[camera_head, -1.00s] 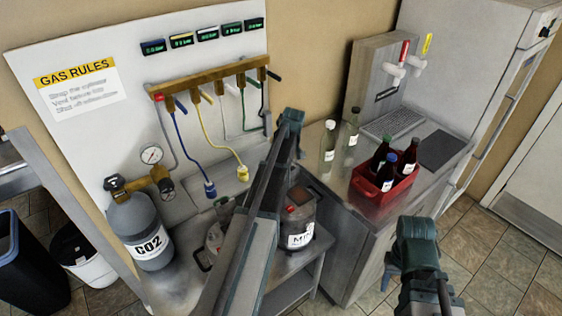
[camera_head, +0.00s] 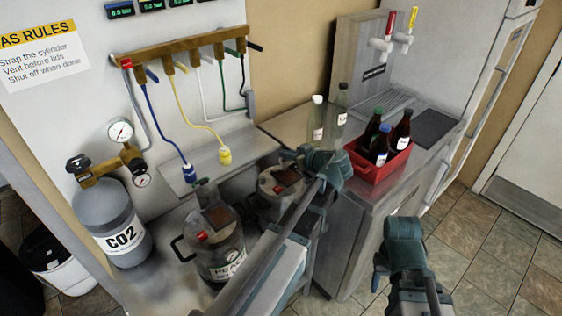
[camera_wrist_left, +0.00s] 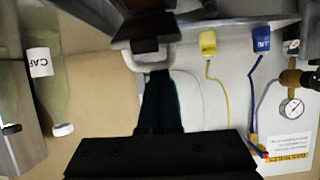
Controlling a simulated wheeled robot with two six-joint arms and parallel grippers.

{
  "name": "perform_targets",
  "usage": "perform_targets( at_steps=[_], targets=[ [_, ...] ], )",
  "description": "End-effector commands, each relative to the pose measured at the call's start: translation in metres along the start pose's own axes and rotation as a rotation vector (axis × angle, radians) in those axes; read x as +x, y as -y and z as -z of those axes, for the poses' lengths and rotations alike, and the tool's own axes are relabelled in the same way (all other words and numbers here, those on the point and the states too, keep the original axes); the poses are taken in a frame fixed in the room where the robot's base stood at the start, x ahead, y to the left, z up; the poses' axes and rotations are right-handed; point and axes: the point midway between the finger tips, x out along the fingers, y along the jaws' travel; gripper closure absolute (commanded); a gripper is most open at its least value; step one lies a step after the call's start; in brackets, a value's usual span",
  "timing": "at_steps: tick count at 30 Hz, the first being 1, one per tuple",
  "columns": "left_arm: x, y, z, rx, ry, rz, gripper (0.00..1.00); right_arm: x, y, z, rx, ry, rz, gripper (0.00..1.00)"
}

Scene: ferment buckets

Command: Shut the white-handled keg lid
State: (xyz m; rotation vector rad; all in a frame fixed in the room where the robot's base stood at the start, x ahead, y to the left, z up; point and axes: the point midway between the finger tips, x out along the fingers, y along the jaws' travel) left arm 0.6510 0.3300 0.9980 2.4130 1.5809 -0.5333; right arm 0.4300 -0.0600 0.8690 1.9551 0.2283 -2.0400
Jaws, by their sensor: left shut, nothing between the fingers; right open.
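Two grey kegs stand on the low bench in the head view. The nearer keg (camera_head: 218,262) has a label starting "PEA" and a black side handle. The farther keg (camera_head: 268,207) is partly hidden by my left arm. Both have a dark reddish patch on top. My left gripper (camera_head: 287,154) is shut and empty just above and behind the farther keg. In the left wrist view a white handle (camera_wrist_left: 150,50) on a dark piece lies just beyond the shut fingertips (camera_wrist_left: 160,76); contact is unclear. I cannot tell the lid's angle. My right gripper (camera_head: 381,272) is open and empty.
A CO2 cylinder (camera_head: 112,225) stands left of the kegs. A red crate (camera_head: 378,170) of bottles and two clear bottles (camera_head: 318,120) stand on the counter to the right. Open floor lies at lower right.

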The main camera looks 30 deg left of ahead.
Motion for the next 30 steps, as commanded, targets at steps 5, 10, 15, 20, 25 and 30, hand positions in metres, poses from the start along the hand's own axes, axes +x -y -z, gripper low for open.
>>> perform_targets(
  at_steps=[5,10,15,20,25,30],
  targets=[
    [-0.005,-0.001,-0.027,0.002,-0.148,0.003,1.0,0.053,0.005,0.003,0.0,0.0,0.0,0.5],
    [-0.011,-0.001,-0.039,0.004,-0.277,0.009,1.0,0.089,0.009,0.005,-0.001,0.0,0.0,0.5],
    [-0.018,-0.002,-0.043,0.002,-0.33,0.009,1.0,0.101,0.01,0.006,-0.001,0.0,0.0,0.5],
    [-0.021,-0.002,-0.05,0.003,-0.329,0.011,1.0,0.106,0.01,0.006,-0.001,0.0,0.0,0.5],
    [-0.022,-0.002,-0.057,0.003,-0.328,0.01,1.0,0.112,0.011,0.006,-0.001,0.0,0.0,0.5],
    [-0.023,-0.002,-0.06,0.003,-0.327,0.01,1.0,0.114,0.011,0.007,-0.001,0.0,0.0,0.5]
  ],
)
